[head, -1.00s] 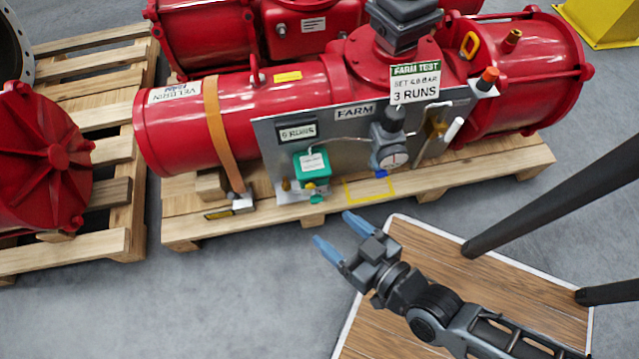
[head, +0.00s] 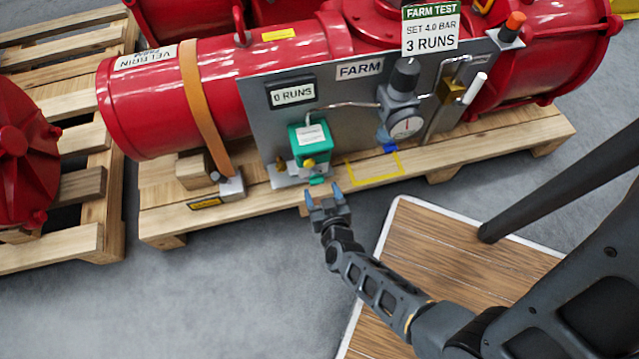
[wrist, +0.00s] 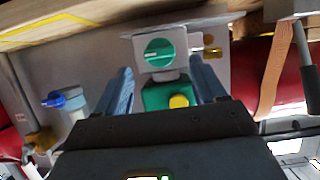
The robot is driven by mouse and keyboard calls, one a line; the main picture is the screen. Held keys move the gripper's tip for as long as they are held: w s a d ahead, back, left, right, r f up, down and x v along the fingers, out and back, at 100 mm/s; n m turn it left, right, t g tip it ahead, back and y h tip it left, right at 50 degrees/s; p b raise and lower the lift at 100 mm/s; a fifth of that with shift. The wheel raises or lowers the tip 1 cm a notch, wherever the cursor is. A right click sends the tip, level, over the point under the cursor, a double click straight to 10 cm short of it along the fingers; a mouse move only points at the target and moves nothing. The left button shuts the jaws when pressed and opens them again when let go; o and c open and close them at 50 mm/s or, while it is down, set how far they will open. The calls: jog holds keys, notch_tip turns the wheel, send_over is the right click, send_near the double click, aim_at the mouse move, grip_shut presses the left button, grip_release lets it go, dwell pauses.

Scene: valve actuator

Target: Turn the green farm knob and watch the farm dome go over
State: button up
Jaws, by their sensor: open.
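The green farm knob (head: 317,181) is at the bottom of a green box (head: 301,143) on the grey FARM panel (head: 262,117). In the wrist view the knob (wrist: 158,52) is round, with a pale line running roughly across its face. A small yellow domed piece (head: 309,163) sits on the green box; it also shows in the wrist view (wrist: 179,101). I cannot tell for sure that it is the farm dome. My gripper (head: 324,192) is open and empty, just in front of the knob. In the wrist view the knob appears between its blue fingers, apart from both.
A counter plate (head: 292,94) reads 0 RUNS. A sign (head: 430,28) reads FARM TEST, SET 4.0 BAR, 3 RUNS. A gauge regulator (head: 405,126) is right of the box, with a yellow outline (head: 375,180) on the pallet below. An orange strap (head: 205,115) is left. Floor in front is clear.

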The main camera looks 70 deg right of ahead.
aim_at(318, 182)
jog(key=shift+b+x, duration=0.35)
jog(key=shift+x, duration=1.25)
jog(key=c, duration=1.1)
